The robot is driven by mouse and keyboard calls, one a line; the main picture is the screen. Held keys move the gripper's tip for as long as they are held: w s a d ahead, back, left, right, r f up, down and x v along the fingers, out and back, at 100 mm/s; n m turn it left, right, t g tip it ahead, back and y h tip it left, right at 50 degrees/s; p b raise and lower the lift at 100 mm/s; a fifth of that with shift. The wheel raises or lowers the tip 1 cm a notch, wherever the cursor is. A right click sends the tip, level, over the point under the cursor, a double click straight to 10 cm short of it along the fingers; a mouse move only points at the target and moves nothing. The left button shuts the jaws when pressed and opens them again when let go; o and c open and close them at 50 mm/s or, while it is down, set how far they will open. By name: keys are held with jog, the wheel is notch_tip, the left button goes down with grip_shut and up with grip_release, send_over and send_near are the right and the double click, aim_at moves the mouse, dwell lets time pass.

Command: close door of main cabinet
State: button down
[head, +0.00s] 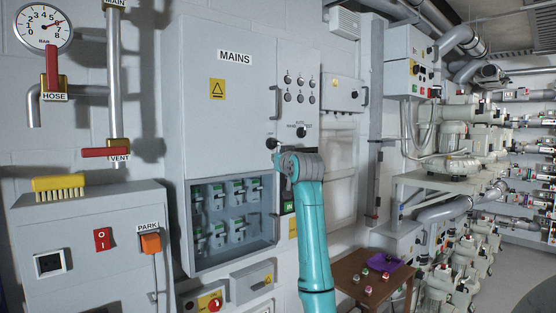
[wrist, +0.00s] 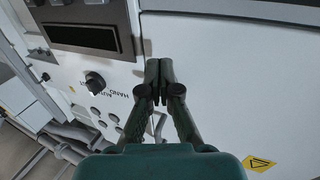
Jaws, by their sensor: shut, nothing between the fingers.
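The main cabinet (head: 200,140) is tall and grey, with a MAINS label and a yellow warning sign on its upper door (head: 235,120). The door looks flush or nearly so; I cannot tell whether it is fully shut. Below it, a recess (head: 233,222) shows rows of breakers. My teal arm rises in front of the cabinet's right side, and its wrist hides part of the front there. In the wrist view my gripper (wrist: 160,75) has its fingers together and empty, in front of the pale front panel, beside a black selector knob (wrist: 95,82). Contact with the panel is unclear.
A grey box (head: 95,240) with a yellow brush (head: 58,184) stands at the left, below pipes and a gauge (head: 43,27). A small brown table (head: 345,266) with a purple tray (head: 384,262) is at the right. Blowers and pipes line the right side. Floor shows at far right.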

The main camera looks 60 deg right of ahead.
jog(key=s+a, duration=0.3)
jog(key=s, duration=0.7)
jog(key=shift+s+a, duration=0.15)
jog(key=shift+a, duration=0.2)
